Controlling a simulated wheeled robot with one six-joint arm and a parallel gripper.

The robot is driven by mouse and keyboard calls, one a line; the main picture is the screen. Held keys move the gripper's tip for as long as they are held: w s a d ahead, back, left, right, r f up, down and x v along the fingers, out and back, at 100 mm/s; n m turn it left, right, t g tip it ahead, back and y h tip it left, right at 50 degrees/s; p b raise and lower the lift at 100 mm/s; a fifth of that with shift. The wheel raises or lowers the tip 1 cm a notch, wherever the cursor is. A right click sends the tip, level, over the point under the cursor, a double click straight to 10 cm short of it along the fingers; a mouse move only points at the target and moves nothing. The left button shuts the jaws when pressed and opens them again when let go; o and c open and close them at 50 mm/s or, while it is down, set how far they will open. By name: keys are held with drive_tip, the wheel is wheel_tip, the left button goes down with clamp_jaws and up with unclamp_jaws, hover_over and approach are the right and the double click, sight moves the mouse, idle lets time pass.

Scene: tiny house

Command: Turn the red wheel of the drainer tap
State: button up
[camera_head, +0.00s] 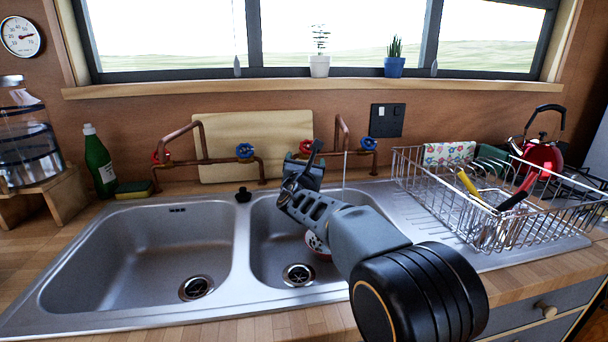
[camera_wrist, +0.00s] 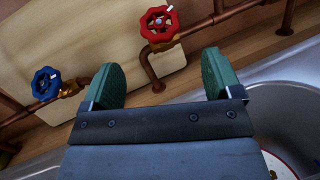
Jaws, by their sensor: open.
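The drainer tap is the right copper tap (camera_head: 340,130), nearest the dish rack. Its red wheel (camera_head: 305,146) is partly hidden by my gripper in the head view. In the wrist view the red wheel (camera_wrist: 159,27) shows whole, beyond the gap between my fingertips. My gripper (camera_head: 304,168) is open and empty. In the wrist view its two green-padded fingers (camera_wrist: 160,78) stand wide apart, short of the wheel and not touching it. The drainer tap's blue wheel (camera_head: 369,143) is to the right. A thin stream of water (camera_head: 344,170) falls from its spout.
The left tap has a red wheel (camera_head: 160,156) and a blue wheel (camera_head: 245,150). A wooden board (camera_head: 225,130) leans behind the taps. A wire dish rack (camera_head: 420,190) stands right. The left basin (camera_head: 140,250) is empty; a patterned dish (camera_head: 317,245) lies in the right basin.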

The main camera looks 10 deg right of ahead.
drive_tip(key=shift+v, duration=2.25)
idle(5.8)
